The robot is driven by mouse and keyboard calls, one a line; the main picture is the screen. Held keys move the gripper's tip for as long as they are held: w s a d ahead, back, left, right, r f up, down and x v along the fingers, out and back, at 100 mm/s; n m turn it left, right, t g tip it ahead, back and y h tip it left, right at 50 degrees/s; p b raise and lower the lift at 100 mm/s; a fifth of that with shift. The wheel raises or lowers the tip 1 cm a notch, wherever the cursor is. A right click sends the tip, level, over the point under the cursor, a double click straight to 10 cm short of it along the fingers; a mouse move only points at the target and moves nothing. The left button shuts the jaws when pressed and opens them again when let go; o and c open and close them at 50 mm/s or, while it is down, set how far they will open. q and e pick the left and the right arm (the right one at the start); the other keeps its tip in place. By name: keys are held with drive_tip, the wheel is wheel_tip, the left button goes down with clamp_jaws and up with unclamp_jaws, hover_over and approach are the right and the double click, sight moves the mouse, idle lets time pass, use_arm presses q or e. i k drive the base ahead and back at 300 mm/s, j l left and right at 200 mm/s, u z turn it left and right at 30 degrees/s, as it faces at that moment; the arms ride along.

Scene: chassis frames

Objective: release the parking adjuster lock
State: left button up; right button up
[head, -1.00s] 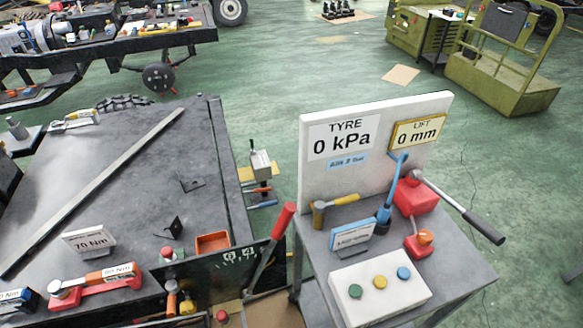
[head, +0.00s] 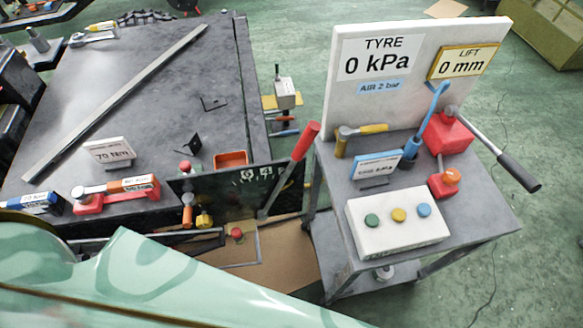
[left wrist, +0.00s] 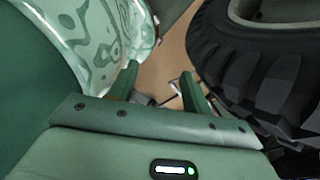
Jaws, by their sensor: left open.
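In the head view, a lever with a red grip (head: 306,142) leans up beside a dark panel (head: 240,186) on the front side of the bench. A red knob (head: 236,234) sits low under it, and orange (head: 187,212) and yellow (head: 204,219) fittings are to its left. I cannot tell which part is the parking adjuster lock. In the left wrist view my left gripper (left wrist: 160,84) is open, its fingers apart with nothing clearly between them. Brown floor sheet and a thin metal piece (left wrist: 175,84) show beyond the fingertips. My right gripper is not in view.
A large black tyre (left wrist: 248,75) stands close on the right of the left gripper. In the head view, a grey cart (head: 480,215) holds a gauge board (head: 415,105), a button box (head: 398,240) and tools. A glossy pale green surface covers the lower left.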

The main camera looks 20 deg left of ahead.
sight(188, 199)
drive_tip(key=u, duration=0.4)
drive_tip(key=k+j+u, duration=0.1)
drive_tip(key=u, duration=0.65)
drive_tip(key=j+u, duration=0.1)
drive_tip(key=u, duration=0.3)
drive_tip(key=k+j, duration=0.05)
